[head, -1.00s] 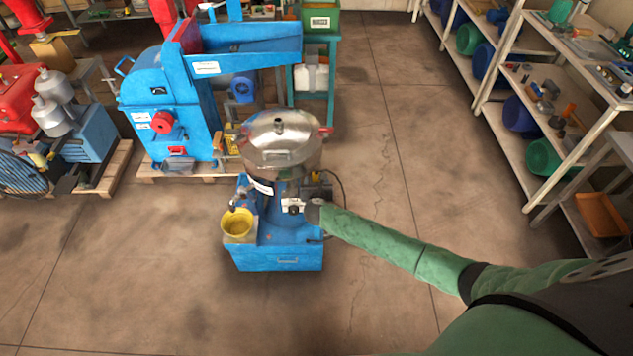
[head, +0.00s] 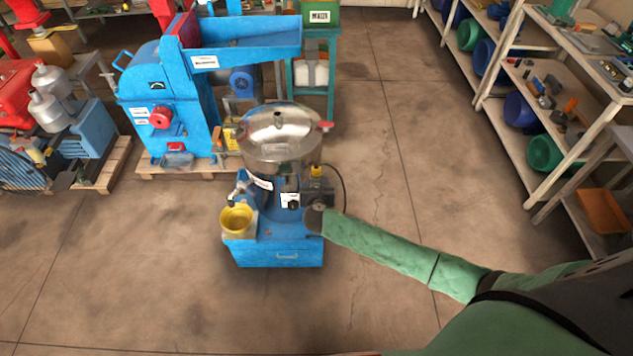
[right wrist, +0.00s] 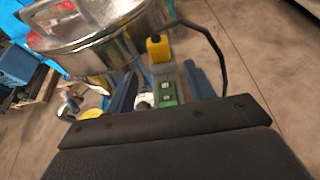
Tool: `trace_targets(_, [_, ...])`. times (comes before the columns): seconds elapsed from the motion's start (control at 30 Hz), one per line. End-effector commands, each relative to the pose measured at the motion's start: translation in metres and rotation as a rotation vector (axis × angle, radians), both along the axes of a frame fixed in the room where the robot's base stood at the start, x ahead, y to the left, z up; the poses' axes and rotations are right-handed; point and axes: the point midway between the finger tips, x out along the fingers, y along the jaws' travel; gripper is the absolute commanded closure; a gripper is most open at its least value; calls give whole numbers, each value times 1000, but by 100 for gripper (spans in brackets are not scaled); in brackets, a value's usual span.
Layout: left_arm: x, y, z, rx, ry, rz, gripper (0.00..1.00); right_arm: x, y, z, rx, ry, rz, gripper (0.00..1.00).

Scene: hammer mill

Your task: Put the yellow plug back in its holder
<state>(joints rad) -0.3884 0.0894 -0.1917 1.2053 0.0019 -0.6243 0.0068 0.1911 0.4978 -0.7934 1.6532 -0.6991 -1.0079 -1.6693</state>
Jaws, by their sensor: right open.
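The yellow plug (head: 316,171) is at the right side of the blue machine, just below its steel bowl. In the right wrist view the yellow plug (right wrist: 158,47) stands upright beside the bowl, with a black cable looping near it. Below it is a green box (right wrist: 166,92) with light sockets or switches. Whether the plug sits in a holder cannot be told. My right gripper (head: 317,191) is at the machine's right side, just below the plug in the head view. It is open and apart from the plug; its fingertips are unclear. My left gripper is out of view.
The steel bowl (head: 281,138) rises close by the plug. A yellow bucket (head: 237,218) is at the machine's front left. A larger blue mill (head: 165,105) stands behind left. Shelves (head: 535,120) line the right side. The floor right of the machine is clear, apart from my arm.

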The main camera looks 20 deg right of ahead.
Motion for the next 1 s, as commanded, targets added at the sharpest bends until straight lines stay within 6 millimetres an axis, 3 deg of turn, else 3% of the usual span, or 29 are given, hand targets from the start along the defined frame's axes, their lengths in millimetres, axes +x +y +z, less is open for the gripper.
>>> trace_targets(0.2, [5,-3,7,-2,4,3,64,-13,4,5,0,0,0,46])
trace_targets(0.8, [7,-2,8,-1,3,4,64,-15,5,6,8,1,-3,46])
trace_targets(0.9, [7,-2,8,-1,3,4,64,-25,10,7,76,5,-35,46])
trace_targets(1.0, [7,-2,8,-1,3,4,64,-46,20,8,234,14,-119,46])
